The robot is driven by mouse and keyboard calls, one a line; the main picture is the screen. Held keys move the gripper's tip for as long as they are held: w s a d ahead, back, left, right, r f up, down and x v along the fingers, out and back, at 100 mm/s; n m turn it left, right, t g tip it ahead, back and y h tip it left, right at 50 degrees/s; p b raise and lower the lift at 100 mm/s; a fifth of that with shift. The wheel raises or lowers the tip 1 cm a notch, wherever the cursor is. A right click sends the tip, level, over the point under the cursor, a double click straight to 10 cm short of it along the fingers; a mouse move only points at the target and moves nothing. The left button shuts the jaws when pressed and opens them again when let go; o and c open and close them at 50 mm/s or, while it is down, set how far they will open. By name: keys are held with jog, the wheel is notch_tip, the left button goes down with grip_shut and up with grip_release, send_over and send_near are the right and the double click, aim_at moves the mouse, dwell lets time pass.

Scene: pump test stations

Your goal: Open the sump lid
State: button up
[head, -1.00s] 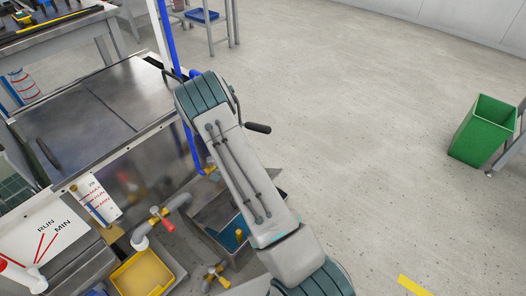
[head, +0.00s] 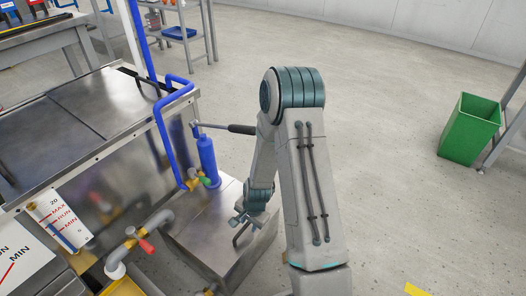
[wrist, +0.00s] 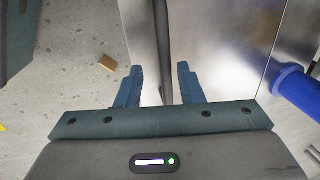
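The sump is a low metal box (head: 195,235) in the head view, with a flat, shiny top that I take to be its lid. The lid's metal sheet (wrist: 215,45) also fills the right half of the wrist view. A dark bar, likely the lid handle (head: 241,234), stands at the box's right side; in the wrist view the bar (wrist: 162,45) runs down between the fingers. My gripper (wrist: 158,85) is open, with its blue fingers apart on both sides of the bar. In the head view my gripper (head: 246,217) is small and partly hidden by my arm.
A blue cylinder (head: 208,158) and blue pipes stand behind the box. A long lever with a black grip (head: 241,129) sticks out above it. A red valve (head: 146,246) is at left, beside a steel bench (head: 105,105). Floor at right is clear up to a green bin (head: 470,128).

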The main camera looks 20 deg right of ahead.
jog(key=s+r+n+p, duration=0.2)
jog(key=r+p, duration=0.6)
jog(key=r, duration=1.1)
jog(key=s+r+n+p, duration=0.2)
jog(key=r+p, duration=0.7)
jog(key=r, duration=1.1)
jog(key=shift+s+n+h, duration=0.3)
jog(key=shift+s+n, duration=0.1)
jog(key=shift+s, duration=0.2)
jog(key=s+r+n+p, duration=0.2)
jog(key=s+r+p, duration=0.2)
jog(key=r, duration=0.6)
jog(key=s+r+n+p, duration=0.2)
jog(key=s+r+p, duration=0.2)
jog(key=r+p, duration=0.4)
jog(key=s+a+r+n+t+p, duration=0.1)
jog(key=s+r+p, duration=0.3)
jog(key=r, duration=0.9)
jog(key=shift+n+h+p, duration=0.3)
jog(key=shift+n+p, duration=0.3)
jog(key=shift+p, duration=0.55)
jog(key=shift+s+r, duration=0.25)
jog(key=c, duration=0.5)
grip_shut()
jog(key=shift+d+f, duration=0.1)
